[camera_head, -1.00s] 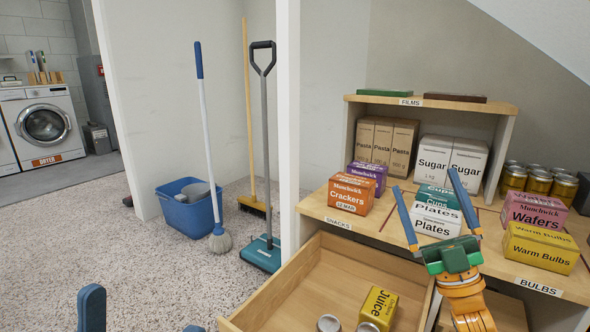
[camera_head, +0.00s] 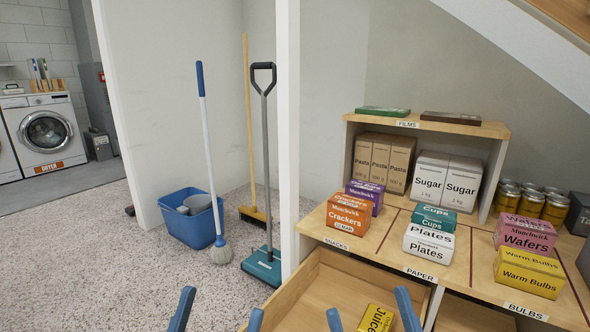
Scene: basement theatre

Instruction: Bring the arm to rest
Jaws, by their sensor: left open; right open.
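My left gripper (camera_head: 218,315) shows at the bottom edge as two blue fingertips spread apart, over the speckled floor and beside the open drawer. My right gripper (camera_head: 370,315) is at the bottom edge in front of the open drawer (camera_head: 300,306), its blue fingers spread wide. A yellow Juice carton (camera_head: 376,318) shows between these fingers in the picture; I see no grip on it. Both grippers look empty. The arms behind the fingers are below the picture.
The wooden shelf (camera_head: 395,256) carries Crackers (camera_head: 349,214), Plates (camera_head: 429,244), Cups, Wafers and Warm Bulbs (camera_head: 529,273). Sugar, Pasta and several cans stand behind. A white post (camera_head: 287,130), blue bucket (camera_head: 190,228), mop and brooms are left. Floor at lower left is clear.

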